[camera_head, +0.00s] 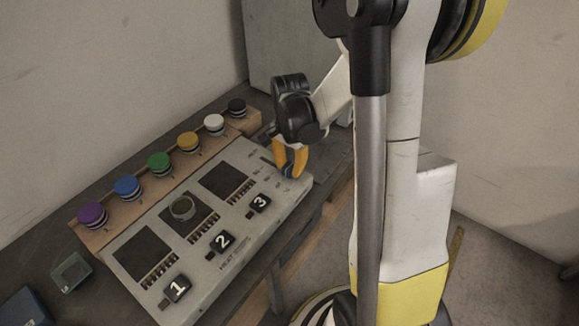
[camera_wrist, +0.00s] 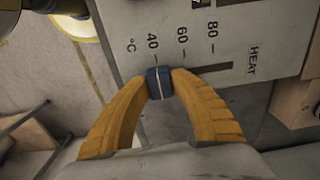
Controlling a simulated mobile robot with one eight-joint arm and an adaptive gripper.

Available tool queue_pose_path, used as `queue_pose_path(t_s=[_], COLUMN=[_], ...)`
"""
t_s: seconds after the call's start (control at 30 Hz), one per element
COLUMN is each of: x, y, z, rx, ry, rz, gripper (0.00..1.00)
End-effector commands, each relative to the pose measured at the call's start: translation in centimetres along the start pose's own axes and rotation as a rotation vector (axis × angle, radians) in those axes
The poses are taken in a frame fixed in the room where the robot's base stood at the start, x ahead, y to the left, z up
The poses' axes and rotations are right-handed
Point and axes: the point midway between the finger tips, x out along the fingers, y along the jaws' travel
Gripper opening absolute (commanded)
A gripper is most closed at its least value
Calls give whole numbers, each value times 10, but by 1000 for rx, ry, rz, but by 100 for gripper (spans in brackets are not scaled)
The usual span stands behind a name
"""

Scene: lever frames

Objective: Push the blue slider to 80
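The blue slider (camera_wrist: 160,83) is a small dark blue knob with a light line across it. It sits at the left end of its slot in the wrist view, just below the 40 mark. The slot (camera_wrist: 215,70) runs right, past 60 to 80. My gripper (camera_wrist: 161,82) has its orange fingertips on either side of the knob, seemingly touching it. In the head view my gripper (camera_head: 290,172) is over the far right end of the grey control panel (camera_head: 220,215), with a bit of the blue slider (camera_head: 288,170) showing between its fingers.
A row of round buttons, including a purple one (camera_head: 92,214) and a black one (camera_head: 236,106), runs along the panel's back. Numbered black blocks, including block 3 (camera_head: 261,203), line its front. A round pot (camera_head: 182,207) stands on the middle dark square.

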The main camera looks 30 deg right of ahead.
Motion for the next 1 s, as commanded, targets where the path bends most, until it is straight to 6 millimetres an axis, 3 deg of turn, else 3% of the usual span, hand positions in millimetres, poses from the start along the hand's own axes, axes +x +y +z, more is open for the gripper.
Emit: queue_pose_path(t_s=[0.27,0.67,1.0], x=[0,1,0], y=[-2,-77,-86], z=[0,0,0], rx=[-1,-2,-1], ry=[0,0,0], rz=[0,0,-3], gripper=[0,0,0])
